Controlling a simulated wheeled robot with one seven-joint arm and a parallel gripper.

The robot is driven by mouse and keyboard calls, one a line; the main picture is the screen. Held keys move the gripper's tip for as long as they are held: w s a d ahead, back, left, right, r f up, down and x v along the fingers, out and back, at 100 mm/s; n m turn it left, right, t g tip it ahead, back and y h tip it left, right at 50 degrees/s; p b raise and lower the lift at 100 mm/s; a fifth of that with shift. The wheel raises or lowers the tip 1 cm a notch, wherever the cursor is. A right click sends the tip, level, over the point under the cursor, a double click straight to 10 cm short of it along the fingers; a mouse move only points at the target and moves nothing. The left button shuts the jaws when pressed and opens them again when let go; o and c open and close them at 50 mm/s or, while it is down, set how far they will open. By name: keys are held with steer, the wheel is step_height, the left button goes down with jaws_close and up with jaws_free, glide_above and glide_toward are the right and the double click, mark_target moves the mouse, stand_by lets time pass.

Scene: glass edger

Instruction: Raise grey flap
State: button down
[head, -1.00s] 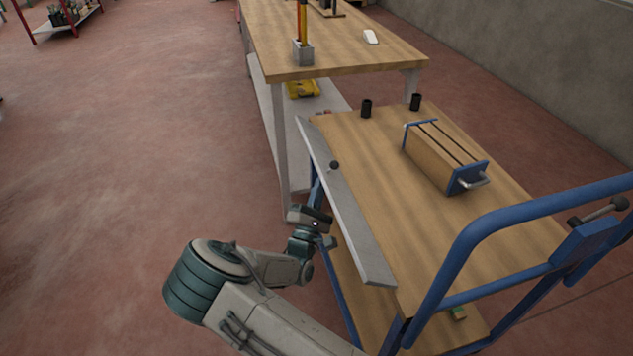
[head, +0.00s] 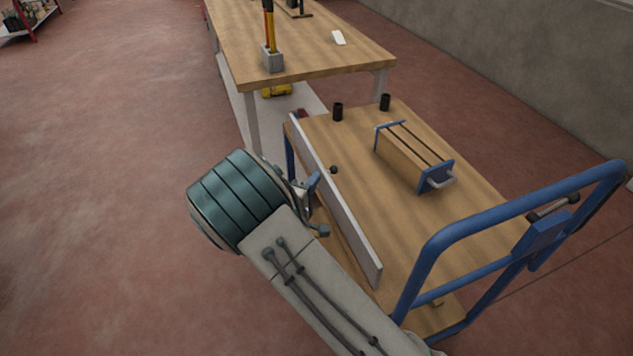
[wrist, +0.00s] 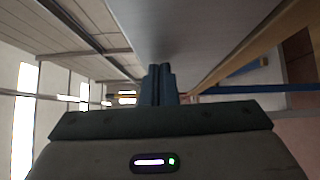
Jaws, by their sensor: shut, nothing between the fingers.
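The grey flap (head: 335,200) is a long flat panel along the left side of the wooden cart top. It stands steeply on edge, close to upright. A black ball knob (head: 334,169) shows just right of it. My gripper (head: 314,207) is on the outer, left side of the flap, mostly hidden behind my arm in the head view. In the wrist view my gripper's fingers (wrist: 158,84) are shut together and empty. The flap's grey face (wrist: 185,35) fills the upper middle there, close to the fingertips; I cannot tell whether they touch.
The cart's blue handle rail (head: 500,225) rises at the right. A wooden workbench (head: 320,60) stands behind.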

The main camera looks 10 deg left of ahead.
steer(key=shift+d+m, duration=0.2)
steer(key=shift+m, duration=0.1)
steer(key=shift+w, duration=0.1)
stand_by(0.3)
steer(key=a+b+v, duration=0.2)
steer(key=v, duration=1.1)
steer(key=shift+w+a+r, duration=0.2)
steer(key=shift+w+a, duration=0.15)
steer(key=shift+w, duration=0.05)
